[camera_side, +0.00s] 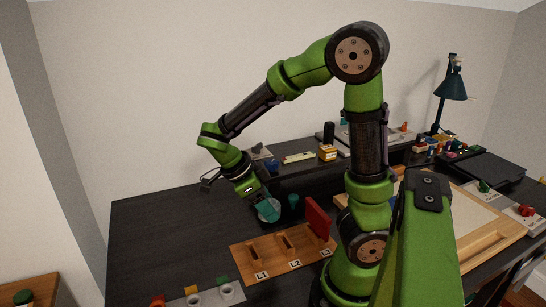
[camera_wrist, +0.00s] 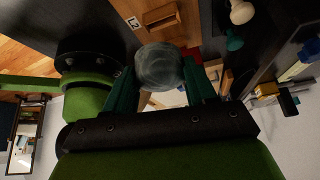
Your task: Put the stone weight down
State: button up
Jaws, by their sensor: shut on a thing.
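The stone weight (camera_wrist: 160,66) is a rounded, mottled grey-teal piece. In the wrist view it sits between the two teal fingers of my gripper (camera_wrist: 163,84), which is shut on it. In the side view the weight (camera_side: 269,210) shows at the tip of my gripper (camera_side: 262,201), above the dark desk and just behind the wooden board. I cannot tell from the side view whether its underside touches the desk.
A wooden board (camera_side: 262,264) with slots marked L1, L2 and L3 lies in front; a red panel (camera_side: 317,218) stands at L3. A teal peg-like thing (camera_side: 293,201) stands right of the weight. The desk (camera_side: 165,225) at left is clear.

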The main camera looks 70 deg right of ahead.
notch_tip(320, 180, down, 12)
jog(key=shift+f, duration=0.25)
dwell(0.3)
jog(key=o, duration=1.2)
jog(key=v, duration=1.1)
jog(key=s+a+r+n+t+y, duration=0.1)
jog(key=a+r+n+t, duration=0.3)
jog(key=n, duration=0.8)
jog(key=s+a+r+n+t+y, duration=0.2)
jog(key=r+n+t, duration=0.6)
jog(key=n, duration=0.5)
jog(key=shift+a+r+y, duration=0.75)
jog(key=shift+a+y, duration=0.15)
jog(key=shift+y, duration=0.3)
